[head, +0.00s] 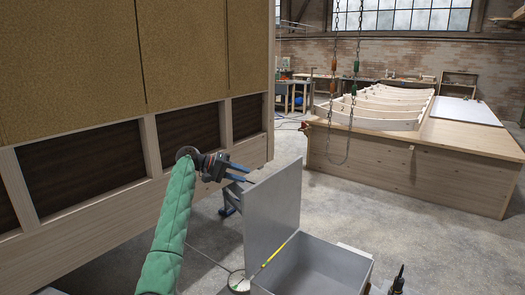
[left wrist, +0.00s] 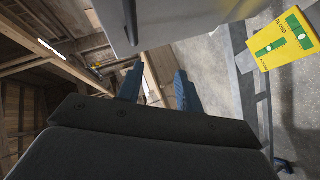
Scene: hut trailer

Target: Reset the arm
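My left arm, in a green padded sleeve, reaches up from the bottom left of the head view. Its gripper (head: 245,173) has two blue fingers set apart with nothing between them. The same fingers show apart in the left wrist view (left wrist: 160,85). The gripper is just left of the raised lid (head: 272,212) of a grey metal box (head: 318,268), near the lid's upper edge. I cannot tell whether they touch.
A tan-panelled wooden wall (head: 90,150) stands close on the left. A wooden platform (head: 410,175) with curved ribs stands at the back right. A chain (head: 329,110) hangs before it. A yellow label (left wrist: 285,40) shows in the wrist view. Concrete floor is clear between.

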